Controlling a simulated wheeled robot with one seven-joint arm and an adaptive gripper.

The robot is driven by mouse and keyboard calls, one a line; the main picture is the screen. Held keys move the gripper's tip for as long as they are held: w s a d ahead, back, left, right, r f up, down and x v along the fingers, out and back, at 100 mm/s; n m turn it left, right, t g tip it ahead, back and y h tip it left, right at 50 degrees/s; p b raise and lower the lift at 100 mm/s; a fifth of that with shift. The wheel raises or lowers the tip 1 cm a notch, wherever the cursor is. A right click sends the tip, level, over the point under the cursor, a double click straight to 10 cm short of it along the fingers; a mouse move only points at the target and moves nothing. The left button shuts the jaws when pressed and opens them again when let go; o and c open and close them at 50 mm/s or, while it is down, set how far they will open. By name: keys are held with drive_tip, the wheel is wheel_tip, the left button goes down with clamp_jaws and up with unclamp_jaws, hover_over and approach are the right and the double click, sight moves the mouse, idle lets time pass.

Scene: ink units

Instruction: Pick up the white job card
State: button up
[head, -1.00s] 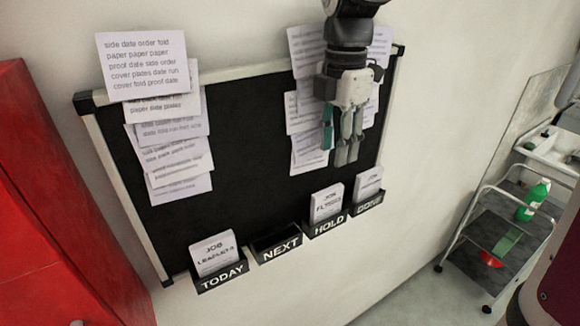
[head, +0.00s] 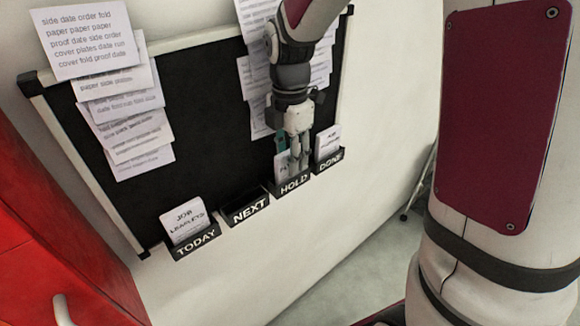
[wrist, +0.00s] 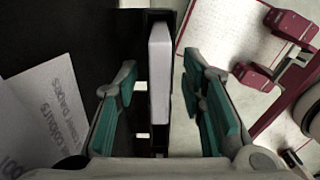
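A white job card (head: 281,166) stands in the HOLD pocket (head: 291,185) at the foot of the black board; my gripper's fingers hide much of its face. My gripper (head: 298,160) points down at this card. In the wrist view the white card (wrist: 159,72) shows edge-on, upright in a dark pocket. The two teal-padded fingers (wrist: 166,105) are open, one on each side of it, with a gap on both sides. Other white cards stand in the TODAY pocket (head: 196,245), reading JOB LEAFLETS (head: 187,220), and in the DONE pocket (head: 331,160).
The NEXT pocket (head: 249,211) looks empty. Printed sheets (head: 125,110) hang overlapping on the black board (head: 200,130); one sheet (wrist: 40,115) lies left of the fingers in the wrist view. A red cabinet (head: 60,270) stands at the left.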

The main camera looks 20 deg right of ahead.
clamp_jaws()
drive_tip(key=shift+r, duration=0.1)
